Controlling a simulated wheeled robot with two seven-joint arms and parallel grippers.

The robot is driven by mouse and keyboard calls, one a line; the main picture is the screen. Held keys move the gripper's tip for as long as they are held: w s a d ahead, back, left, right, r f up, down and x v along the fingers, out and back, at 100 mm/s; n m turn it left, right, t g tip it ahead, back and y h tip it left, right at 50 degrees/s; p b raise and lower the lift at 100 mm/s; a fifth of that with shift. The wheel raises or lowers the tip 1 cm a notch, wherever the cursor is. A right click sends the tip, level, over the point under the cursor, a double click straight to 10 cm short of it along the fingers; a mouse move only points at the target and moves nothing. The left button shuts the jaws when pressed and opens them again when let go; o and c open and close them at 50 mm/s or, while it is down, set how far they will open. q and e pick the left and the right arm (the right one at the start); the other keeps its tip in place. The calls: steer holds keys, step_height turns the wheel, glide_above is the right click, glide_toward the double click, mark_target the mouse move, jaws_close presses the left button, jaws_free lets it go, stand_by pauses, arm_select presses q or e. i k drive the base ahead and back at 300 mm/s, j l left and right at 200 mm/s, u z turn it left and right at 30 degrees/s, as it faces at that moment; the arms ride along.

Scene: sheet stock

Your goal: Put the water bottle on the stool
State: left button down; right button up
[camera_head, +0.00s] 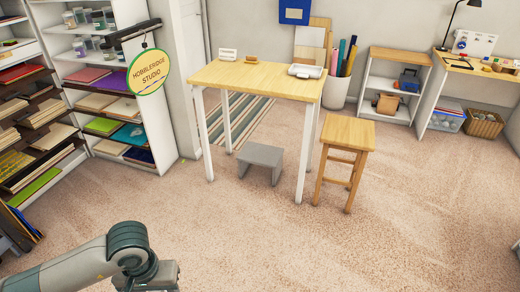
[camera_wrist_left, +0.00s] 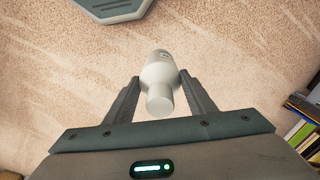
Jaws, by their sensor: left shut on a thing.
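A white water bottle (camera_wrist_left: 159,75) is between the fingers of my left gripper (camera_wrist_left: 160,95) in the left wrist view. The gripper is shut on it, and carpet shows behind it. In the head view my left arm comes in at the bottom left, and the bottle and fingertips are out of frame. The wooden stool (camera_head: 348,132) stands right of the tall table, well ahead and to the right of my left arm. Its square seat looks empty. A low grey step stool (camera_head: 262,156) stands under the table. My right gripper is not in view.
The tall wood-topped table (camera_head: 258,78) holds a white tray (camera_head: 305,71) and small items. Shelves of sheet stock (camera_head: 110,100) stand at the left with a round hanging sign (camera_head: 147,72). Low shelves (camera_head: 395,80) and a desk are at the back right. The carpet in front is clear.

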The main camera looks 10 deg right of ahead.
mark_target(344, 126)
steer(key=i+l+z, duration=0.25)
steer(key=i+z, duration=0.6)
steer(key=i, duration=1.45)
steer(key=i+z, duration=0.25)
steer(key=i, duration=0.4)
steer(key=i+j+z, duration=0.25)
steer(key=i, duration=0.35)
